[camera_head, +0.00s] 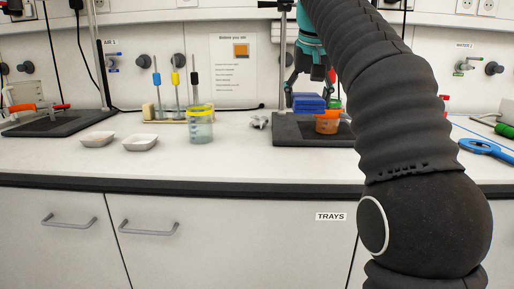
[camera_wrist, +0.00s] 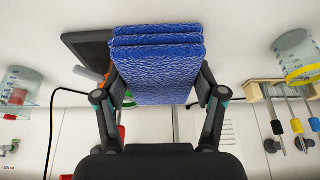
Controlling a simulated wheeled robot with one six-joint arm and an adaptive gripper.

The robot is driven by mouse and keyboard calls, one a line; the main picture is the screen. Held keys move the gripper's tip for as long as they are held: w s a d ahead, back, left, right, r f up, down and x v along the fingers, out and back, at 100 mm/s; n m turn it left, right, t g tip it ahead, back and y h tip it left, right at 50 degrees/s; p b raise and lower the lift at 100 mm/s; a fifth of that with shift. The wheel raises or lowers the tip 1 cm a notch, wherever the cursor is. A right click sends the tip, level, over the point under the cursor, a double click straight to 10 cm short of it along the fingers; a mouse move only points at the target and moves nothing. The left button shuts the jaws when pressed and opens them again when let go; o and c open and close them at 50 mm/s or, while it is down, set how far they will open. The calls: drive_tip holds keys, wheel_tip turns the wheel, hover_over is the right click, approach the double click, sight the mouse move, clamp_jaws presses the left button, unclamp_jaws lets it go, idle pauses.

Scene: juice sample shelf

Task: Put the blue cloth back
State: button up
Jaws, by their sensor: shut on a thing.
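The blue cloth (camera_head: 309,102) is a folded, textured stack. In the wrist view the blue cloth (camera_wrist: 157,70) sits between both fingers of my gripper (camera_wrist: 158,95), which is shut on it. In the head view my gripper (camera_head: 308,88) points down and holds the cloth above a dark stand base at the back of the counter. The cloth is close to an orange-rimmed cup, and I cannot tell whether they touch. My arm covers part of the counter to the right.
The orange cup (camera_head: 327,122) stands by the dark stand base (camera_head: 290,134). A yellow-rimmed jar (camera_head: 200,127), two white trays (camera_head: 141,143) and a rack of pipettes (camera_head: 178,115) stand left. A blue ring-shaped tool (camera_head: 483,147) lies right. The front counter strip is clear.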

drive_tip(key=b, duration=0.3)
hover_over(257, 157)
drive_tip(key=s, duration=0.1)
wheel_tip(257, 157, down, 7)
drive_tip(key=shift+r, duration=0.1)
drive_tip(key=shift+f+b, duration=0.7)
drive_tip(key=shift+f, duration=1.35)
drive_tip(key=shift+f, duration=0.15)
drive_tip(key=o, duration=1.1)
drive_tip(key=p+v, duration=0.4)
drive_tip(key=v, duration=0.8)
drive_tip(key=shift+r, duration=0.25)
